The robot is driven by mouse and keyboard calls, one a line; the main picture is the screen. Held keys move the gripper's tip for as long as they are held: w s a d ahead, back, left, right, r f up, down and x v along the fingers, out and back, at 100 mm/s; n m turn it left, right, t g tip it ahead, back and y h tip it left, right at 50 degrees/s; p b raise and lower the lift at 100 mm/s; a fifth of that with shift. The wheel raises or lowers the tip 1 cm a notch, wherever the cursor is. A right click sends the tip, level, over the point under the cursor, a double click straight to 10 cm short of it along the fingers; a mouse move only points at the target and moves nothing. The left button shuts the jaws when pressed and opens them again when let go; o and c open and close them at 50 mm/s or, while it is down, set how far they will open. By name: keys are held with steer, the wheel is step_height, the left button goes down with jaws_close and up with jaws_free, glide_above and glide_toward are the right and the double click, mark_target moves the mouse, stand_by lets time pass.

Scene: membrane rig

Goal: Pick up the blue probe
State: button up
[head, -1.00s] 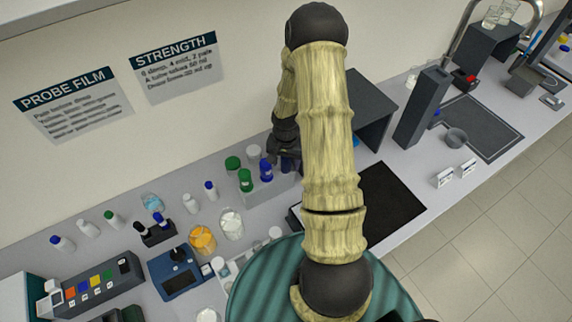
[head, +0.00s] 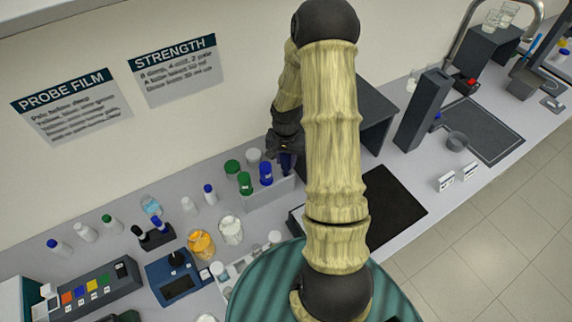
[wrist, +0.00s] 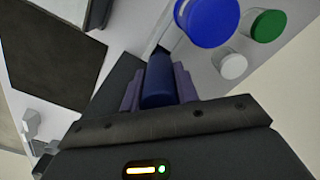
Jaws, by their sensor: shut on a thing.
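The blue probe (wrist: 158,82) is a dark blue cylinder between the two jaws of my gripper (wrist: 160,92) in the wrist view. My gripper is shut on it. In the head view my gripper (head: 285,150) is at the right end of a pale rack, with the blue probe (head: 287,163) showing beneath it. My arm hides part of this area. Whether the probe's lower end is clear of the rack cannot be told.
The pale rack (head: 262,200) holds a blue-capped tube (head: 265,173), green-capped tubes (head: 245,183) and a white-capped one (head: 253,155) close to my gripper. A dark grey stand (head: 376,115) is to the right. A black mat (head: 390,208) lies clear in front.

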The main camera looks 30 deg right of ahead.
step_height(320, 180, up, 15)
steer(key=b, duration=0.3)
steer(key=shift+f+b, duration=0.15)
steer(key=shift+b, duration=0.25)
steer(key=shift+s, duration=0.1)
